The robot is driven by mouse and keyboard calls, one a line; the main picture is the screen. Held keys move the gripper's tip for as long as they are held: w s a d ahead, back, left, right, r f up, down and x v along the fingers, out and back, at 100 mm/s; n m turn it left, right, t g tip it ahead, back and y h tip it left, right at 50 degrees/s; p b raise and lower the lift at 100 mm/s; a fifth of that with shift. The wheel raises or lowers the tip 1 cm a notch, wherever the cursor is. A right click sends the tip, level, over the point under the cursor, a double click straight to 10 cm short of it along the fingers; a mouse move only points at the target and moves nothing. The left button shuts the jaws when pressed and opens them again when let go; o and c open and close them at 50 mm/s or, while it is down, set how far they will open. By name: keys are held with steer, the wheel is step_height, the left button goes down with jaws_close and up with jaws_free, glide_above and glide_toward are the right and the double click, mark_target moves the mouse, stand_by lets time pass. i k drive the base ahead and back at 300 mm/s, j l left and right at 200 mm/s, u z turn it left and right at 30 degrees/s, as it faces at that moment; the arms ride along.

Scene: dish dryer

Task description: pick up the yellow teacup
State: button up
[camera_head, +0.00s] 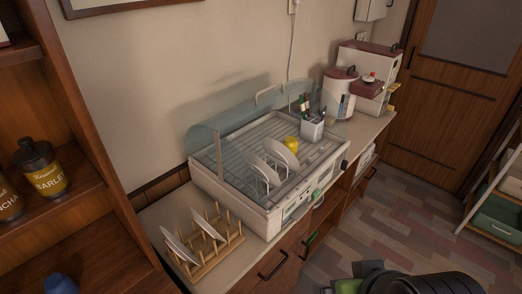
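The yellow teacup (291,143) is small in view. It is inside the dish dryer (262,205), on the rack behind the standing white plates. The plates partly hide its lower front. The dryer's clear curved cover (205,145) is at the back and left, and the rack shows open from above and in front. Part of my arm, dark with a green piece, shows at the bottom right edge, well apart from the dryer. My gripper's fingers are not in view.
White plates (284,153) stand in the dryer beside a white utensil holder (312,130). A wooden rack (215,245) with plates stands front left. A white and red pot (339,90) stands behind right. A shelf (60,215) rises at left. Open floor (400,215) lies right.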

mark_target(291, 142)
steer(key=i+l+u, duration=0.2)
steer(key=u, duration=0.15)
steer(key=i+l+u, duration=0.3)
steer(key=l+u, duration=0.35)
steer(key=i+l+u, duration=0.1)
steer(key=l+u, duration=0.55)
steer(key=l, duration=0.15)
steer(key=l+u, duration=0.35)
steer(key=i+l, duration=0.05)
